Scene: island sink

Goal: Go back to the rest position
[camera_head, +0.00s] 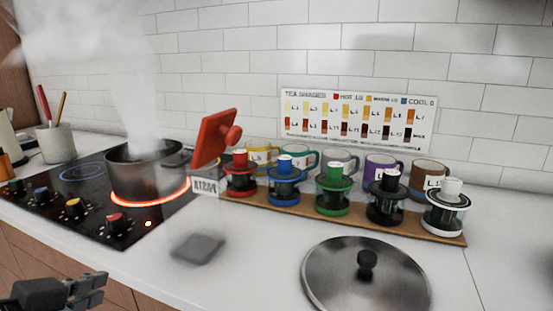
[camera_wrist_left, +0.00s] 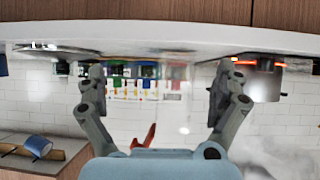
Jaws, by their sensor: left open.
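My left gripper (camera_head: 82,288) is at the lower left of the head view, in front of the counter's front edge and below the stove. In the left wrist view, which looks upside down, my left gripper (camera_wrist_left: 160,85) has its two fingers wide apart with nothing between them. The counter, jars and pot lie beyond the fingers. My right gripper is in neither view.
A steaming pot (camera_head: 145,172) stands on a glowing burner. A red board with a knob (camera_head: 213,140) appears tilted above the counter, its support unclear. Several lidded jars (camera_head: 333,190) and mugs line a wooden board (camera_head: 290,207). A lid (camera_head: 340,280) lies in front.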

